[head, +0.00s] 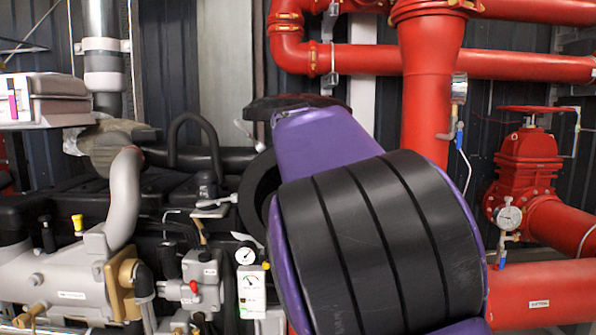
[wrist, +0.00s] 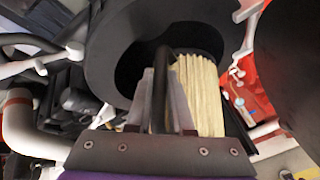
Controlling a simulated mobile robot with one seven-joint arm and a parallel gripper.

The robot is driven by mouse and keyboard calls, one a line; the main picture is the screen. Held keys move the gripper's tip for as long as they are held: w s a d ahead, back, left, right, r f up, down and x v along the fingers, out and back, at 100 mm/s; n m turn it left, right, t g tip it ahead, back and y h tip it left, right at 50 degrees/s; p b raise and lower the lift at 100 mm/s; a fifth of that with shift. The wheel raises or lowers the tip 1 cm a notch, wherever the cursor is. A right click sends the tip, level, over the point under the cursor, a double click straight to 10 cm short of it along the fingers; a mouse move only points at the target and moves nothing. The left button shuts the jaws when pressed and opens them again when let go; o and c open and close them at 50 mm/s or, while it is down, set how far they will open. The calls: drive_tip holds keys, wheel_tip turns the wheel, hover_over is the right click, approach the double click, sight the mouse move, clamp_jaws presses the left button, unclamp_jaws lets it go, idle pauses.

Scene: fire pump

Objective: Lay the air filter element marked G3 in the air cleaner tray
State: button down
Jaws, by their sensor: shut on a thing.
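An air filter element (wrist: 200,95) with pale yellow pleats and a wide black ring-shaped end shows in the wrist view. My gripper (wrist: 165,85) reaches up from the bottom of that view and is shut on the element, at the ring's opening. Part of the black ring (head: 257,187) also shows in the head view, just left of my purple arm. My arm hides my gripper and most of the element there. No G3 mark is readable. I cannot make out the air cleaner tray in either view.
A grey engine with a pale curved pipe (head: 124,195) and small gauges (head: 246,256) stands at left and below the element. A grey box (head: 45,100) is at the upper left. Red pipes (head: 430,80) and a red valve (head: 527,165) fill the right side.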

drive_tip(key=shift+f+b, duration=0.45)
drive_tip(key=shift+f, duration=0.15)
drive_tip(key=c, duration=0.8)
unclamp_jaws()
drive_tip(key=shift+r, duration=0.1)
drive_tip(key=shift+s+a+r+p, duration=0.1)
drive_tip(key=shift+r+p, duration=0.45)
drive_tip(key=shift+r, duration=0.2)
drive_tip(key=b+v, duration=0.2)
drive_tip(key=v, duration=0.9)
drive_tip(key=shift+s, duration=0.35)
